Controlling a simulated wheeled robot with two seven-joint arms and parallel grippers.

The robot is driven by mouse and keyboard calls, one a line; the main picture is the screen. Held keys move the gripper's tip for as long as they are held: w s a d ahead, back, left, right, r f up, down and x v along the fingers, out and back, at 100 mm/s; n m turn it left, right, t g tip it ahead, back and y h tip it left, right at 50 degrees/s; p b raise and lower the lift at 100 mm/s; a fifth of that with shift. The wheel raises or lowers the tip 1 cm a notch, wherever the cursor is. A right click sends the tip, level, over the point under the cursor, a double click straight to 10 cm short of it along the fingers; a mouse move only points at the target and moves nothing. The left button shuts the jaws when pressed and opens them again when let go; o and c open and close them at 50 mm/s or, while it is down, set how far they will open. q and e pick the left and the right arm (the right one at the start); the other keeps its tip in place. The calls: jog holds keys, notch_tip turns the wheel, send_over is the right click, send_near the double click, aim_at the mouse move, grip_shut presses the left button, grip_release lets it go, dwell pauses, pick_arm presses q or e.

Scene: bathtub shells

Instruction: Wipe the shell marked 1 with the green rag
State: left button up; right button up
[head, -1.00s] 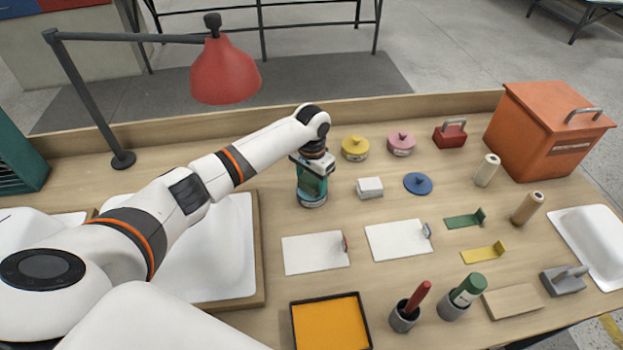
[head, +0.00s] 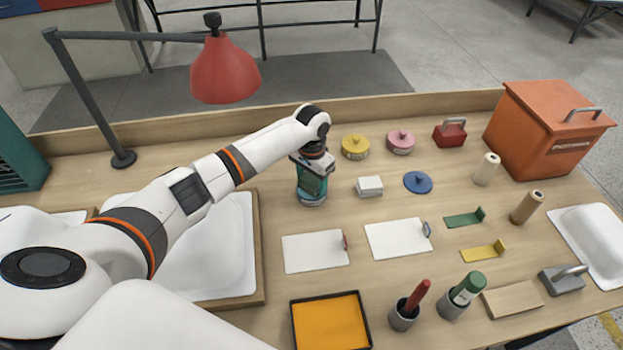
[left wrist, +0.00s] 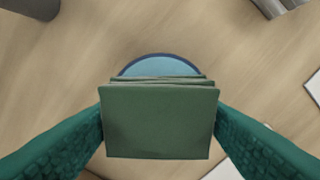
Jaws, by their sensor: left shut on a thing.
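My left gripper (head: 312,182) points down at the middle of the table, left of the white block. In the left wrist view its two teal fingers are shut on the folded green rag (left wrist: 160,122), one on each side. A round blue-grey piece (left wrist: 158,66) shows just beyond the rag; I cannot tell whether the rag touches it. A large white shell (head: 225,245) lies in a wooden frame at the left, partly hidden by my left arm. Another white shell (head: 597,240) is at the far right. I can read no number on either. My right gripper is out of view.
A red lamp (head: 224,72) hangs over the back left. White plates (head: 315,252), an orange tray (head: 330,325), two cups with handled tools, coloured lids and an orange box (head: 545,130) stand to the right. Bare wood lies around my left gripper.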

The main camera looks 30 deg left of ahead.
aim_at(312, 179)
pick_arm(q)
jog(key=shift+s+f+p, duration=0.1)
jog(key=shift+f+p, duration=0.05)
jog(key=shift+p, duration=0.2)
dwell(1.2)
notch_tip(312, 179, up, 7)
jog(key=p, duration=0.8)
dwell(0.6)
